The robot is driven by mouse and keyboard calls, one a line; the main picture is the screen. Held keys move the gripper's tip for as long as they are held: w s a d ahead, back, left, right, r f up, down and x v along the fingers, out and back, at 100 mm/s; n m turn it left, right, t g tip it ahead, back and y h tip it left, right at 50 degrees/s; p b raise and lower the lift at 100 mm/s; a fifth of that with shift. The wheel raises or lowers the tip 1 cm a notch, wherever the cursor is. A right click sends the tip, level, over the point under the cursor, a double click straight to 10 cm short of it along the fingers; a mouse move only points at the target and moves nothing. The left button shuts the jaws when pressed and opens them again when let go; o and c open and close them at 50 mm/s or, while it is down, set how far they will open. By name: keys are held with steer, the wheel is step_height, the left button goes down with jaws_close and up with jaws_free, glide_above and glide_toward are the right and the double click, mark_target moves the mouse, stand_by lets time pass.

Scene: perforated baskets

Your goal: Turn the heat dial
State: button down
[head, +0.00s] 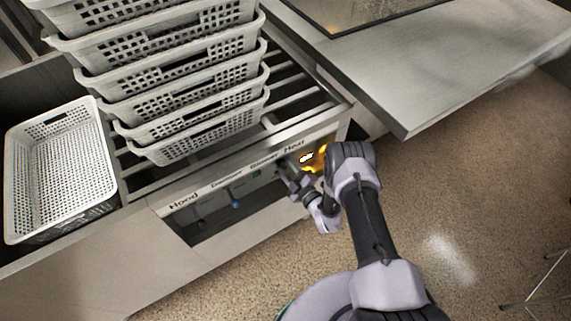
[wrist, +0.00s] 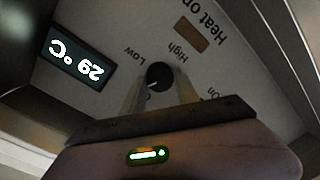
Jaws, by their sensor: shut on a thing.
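The heat dial (wrist: 158,76) is a small round black knob on a grey panel, with the labels "Low" and "High" beside it in the wrist view. A pale mark shows on the dial's face. My gripper (wrist: 160,88) is shut on the dial, one finger on each side of it. In the head view my gripper (head: 291,178) is at the right end of the control panel (head: 233,172), below the word "Heat". There the dial is hidden behind my gripper and arm.
A lit display (wrist: 76,61) reads 29 °C, upside down. An unlit brown "Heat On" indicator (wrist: 192,35) is near the dial. Stacked white perforated baskets (head: 185,90) stand on the slatted rack, and another basket (head: 60,165) is at left. A grey counter (head: 420,70) juts out at upper right.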

steer(key=n+p, duration=0.1)
steer(key=n, duration=0.3)
steer(key=shift+n+h, duration=0.3)
steer(key=shift+f+n, duration=0.1)
steer(key=shift+n, duration=0.2)
steer(key=c, duration=0.9)
jaws_free()
steer(key=shift+s, duration=0.1)
steer(key=p+v, duration=0.5)
steer(key=v, duration=1.2)
steer(key=shift+s+f+p, duration=0.2)
steer(key=shift+p, duration=0.2)
